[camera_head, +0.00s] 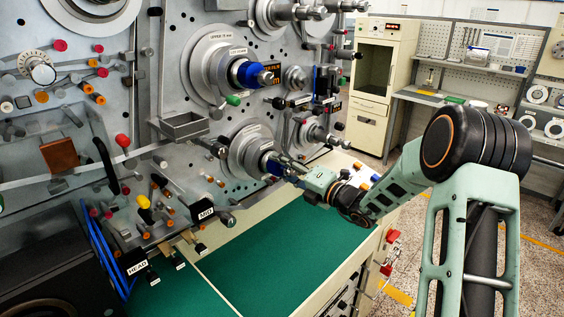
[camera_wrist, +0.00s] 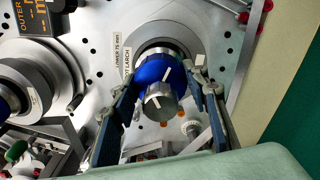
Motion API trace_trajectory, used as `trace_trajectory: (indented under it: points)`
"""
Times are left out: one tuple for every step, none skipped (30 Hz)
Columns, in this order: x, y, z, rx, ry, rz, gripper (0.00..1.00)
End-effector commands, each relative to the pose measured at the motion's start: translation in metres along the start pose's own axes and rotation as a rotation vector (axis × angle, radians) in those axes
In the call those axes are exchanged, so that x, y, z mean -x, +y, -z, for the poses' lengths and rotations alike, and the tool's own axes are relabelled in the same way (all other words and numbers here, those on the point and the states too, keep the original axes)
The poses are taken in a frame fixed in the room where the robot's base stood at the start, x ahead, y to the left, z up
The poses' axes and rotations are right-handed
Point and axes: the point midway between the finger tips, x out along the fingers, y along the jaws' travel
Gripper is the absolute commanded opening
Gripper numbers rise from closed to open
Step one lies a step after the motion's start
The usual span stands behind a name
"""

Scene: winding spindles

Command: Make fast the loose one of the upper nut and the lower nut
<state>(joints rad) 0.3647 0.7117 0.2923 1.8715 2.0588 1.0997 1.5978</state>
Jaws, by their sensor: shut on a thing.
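The lower nut (camera_wrist: 152,72) is a blue ring on the lower spindle, in the middle of the wrist view. The grey spindle end (camera_wrist: 163,103) stands out in front of it. Both bear white marks. My gripper (camera_wrist: 164,74) has one finger on each side of the blue nut and is shut on it. In the head view my gripper (camera_head: 287,169) covers most of the lower nut (camera_head: 274,167). The upper nut (camera_head: 250,74) is a blue ring on the upper spindle, clear of my gripper. From these frames I cannot tell which nut is loose.
The machine panel is crowded with knobs, rods and rollers, with a small grey tray (camera_head: 184,125) left of the spindles. A green bench top (camera_head: 255,262) lies below, mostly clear. Another spindle disc (camera_wrist: 25,85) stands left in the wrist view.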

Motion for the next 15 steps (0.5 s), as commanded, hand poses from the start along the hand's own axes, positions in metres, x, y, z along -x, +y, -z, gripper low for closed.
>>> trace_trajectory:
  points:
    - [0.0003, 0.0006, -0.0008, -0.035, -0.001, 0.0, 0.18]
    - [0.0003, 0.0004, -0.0007, -0.055, -0.001, 0.0, 0.18]
    - [0.0004, 0.0, -0.0007, -0.079, -0.001, 0.0, 0.18]
    - [0.0003, -0.0001, -0.0004, -0.097, 0.0, 0.0, 0.18]
    - [0.0001, 0.0001, -0.0002, -0.113, 0.0, -0.001, 0.18]
    - [0.0, 0.0001, 0.0, -0.133, 0.0, -0.001, 0.18]
    - [0.0001, 0.0, 0.0, -0.146, 0.0, -0.001, 0.18]
    - [0.0002, -0.0002, -0.0002, -0.159, 0.0, -0.001, 0.18]
    - [0.0002, -0.0004, -0.0002, -0.174, 0.0, 0.0, 0.18]
    - [0.0001, -0.0004, 0.0, -0.183, 0.0, 0.0, 0.18]
    - [0.0, -0.0003, 0.0002, -0.193, 0.001, 0.0, 0.18]
    - [-0.0002, -0.0003, 0.0004, -0.204, 0.001, 0.0, 0.18]
    - [-0.0003, -0.0003, 0.0005, -0.21, 0.001, 0.0, 0.18]
    - [-0.0003, -0.0003, 0.0006, -0.216, 0.001, 0.0, 0.18]
    - [-0.0003, -0.0004, 0.0006, -0.222, 0.001, 0.0, 0.18]
